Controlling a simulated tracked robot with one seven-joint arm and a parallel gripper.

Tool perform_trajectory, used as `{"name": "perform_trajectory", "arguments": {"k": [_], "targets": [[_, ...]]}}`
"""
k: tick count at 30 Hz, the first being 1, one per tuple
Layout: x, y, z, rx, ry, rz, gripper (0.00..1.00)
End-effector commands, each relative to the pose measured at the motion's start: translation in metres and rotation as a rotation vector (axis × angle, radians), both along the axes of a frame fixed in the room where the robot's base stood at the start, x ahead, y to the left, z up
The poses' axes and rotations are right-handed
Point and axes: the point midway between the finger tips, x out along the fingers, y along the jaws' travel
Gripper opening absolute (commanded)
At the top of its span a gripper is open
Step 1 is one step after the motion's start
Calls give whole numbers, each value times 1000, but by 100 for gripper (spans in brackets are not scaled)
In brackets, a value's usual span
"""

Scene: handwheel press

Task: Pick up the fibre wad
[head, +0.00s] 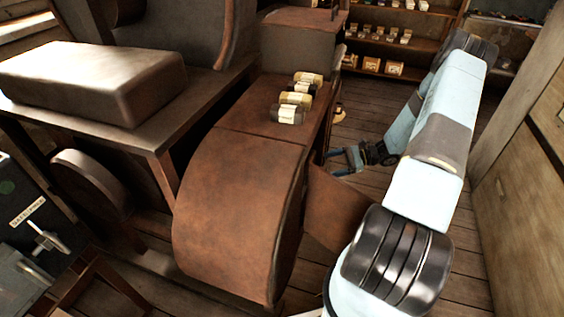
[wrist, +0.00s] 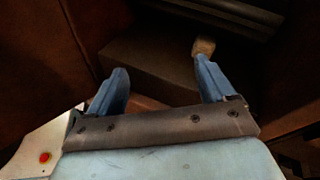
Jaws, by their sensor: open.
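In the wrist view my gripper (wrist: 160,70) is open, with its two blue fingers spread and nothing between them. In the head view my gripper (head: 347,158) is low beside the right side of the brown cabinet, below its top. A small tan piece (wrist: 204,46) shows just beyond the right fingertip; I cannot tell whether it touches. It may be the fibre wad. A small yellowish thing (head: 338,110) shows beyond the gripper in the head view, perhaps the same piece. Several banded rolls (head: 290,113) lie in a row on the cabinet top.
The brown cabinet (head: 240,200) with a curved front stands left of my arm. A heavy block (head: 95,80) rests on a bench at left. Shelves (head: 400,45) with small boxes stand at the back. A wooden panel (head: 525,190) bounds the right. Dark surfaces surround the gripper closely.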

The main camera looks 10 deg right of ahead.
Motion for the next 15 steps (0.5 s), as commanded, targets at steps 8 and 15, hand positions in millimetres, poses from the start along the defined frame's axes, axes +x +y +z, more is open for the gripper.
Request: {"name": "perform_trajectory", "arguments": {"k": [8,15], "targets": [[47,24,-42,210,112,-231,83],[73,31,-54,320,174,-346,83]]}}
